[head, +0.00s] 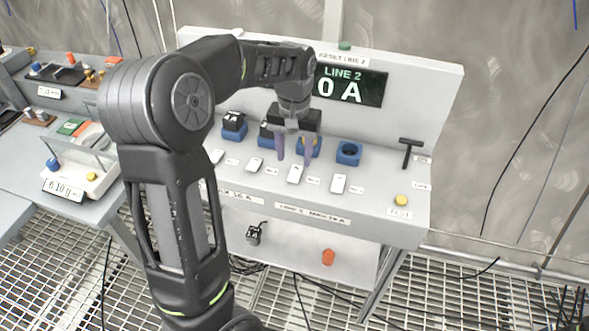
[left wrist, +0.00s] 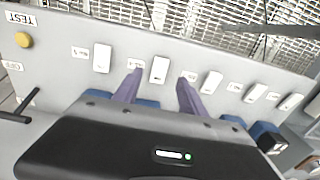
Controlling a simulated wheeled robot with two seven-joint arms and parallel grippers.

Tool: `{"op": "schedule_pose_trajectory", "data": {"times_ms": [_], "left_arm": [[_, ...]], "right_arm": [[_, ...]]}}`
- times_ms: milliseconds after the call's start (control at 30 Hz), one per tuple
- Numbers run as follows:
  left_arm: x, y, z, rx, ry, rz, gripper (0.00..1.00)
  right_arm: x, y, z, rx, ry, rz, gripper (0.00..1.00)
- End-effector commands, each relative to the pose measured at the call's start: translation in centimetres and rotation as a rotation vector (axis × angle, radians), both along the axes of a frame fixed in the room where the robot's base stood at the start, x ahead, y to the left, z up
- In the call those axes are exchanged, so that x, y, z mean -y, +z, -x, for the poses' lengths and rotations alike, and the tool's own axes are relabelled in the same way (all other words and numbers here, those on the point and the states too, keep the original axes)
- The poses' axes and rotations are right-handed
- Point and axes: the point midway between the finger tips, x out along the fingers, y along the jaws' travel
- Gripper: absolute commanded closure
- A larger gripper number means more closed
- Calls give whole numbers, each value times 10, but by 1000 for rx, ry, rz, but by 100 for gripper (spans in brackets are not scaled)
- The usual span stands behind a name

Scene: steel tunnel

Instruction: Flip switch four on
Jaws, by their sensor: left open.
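A row of white rocker switches runs along the grey console (head: 385,215). One of them, second from the TEST button end, shows in the head view (head: 295,174) and in the left wrist view (left wrist: 159,70). The end switch (head: 338,183) is to its right in the head view, and another (head: 255,164) to its left. Their small labels are too blurred to read for sure. My left gripper (head: 295,160) is open and empty, pointing down over the console. In the left wrist view its purple fingers (left wrist: 158,88) straddle the second switch, with no contact visible. My right gripper is not in view.
Behind the switches stand blue sockets, one empty (head: 349,153). A black T-handle (head: 410,150) and yellow TEST button (head: 401,200) are at the right. The LINE 2 display (head: 350,86) reads 0 A. A side bench (head: 30,165) stands left.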

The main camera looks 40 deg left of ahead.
Motion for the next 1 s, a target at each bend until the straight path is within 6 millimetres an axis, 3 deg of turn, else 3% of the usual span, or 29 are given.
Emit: {"op": "schedule_pose_trajectory", "data": {"times_ms": [400,733,1000], "left_arm": [[0,-58,1,-3,1,1,51],[0,-62,0,0,1,0,51],[0,-62,0,0,0,0,73]], "right_arm": [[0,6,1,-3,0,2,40],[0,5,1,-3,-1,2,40],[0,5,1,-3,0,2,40]]}}
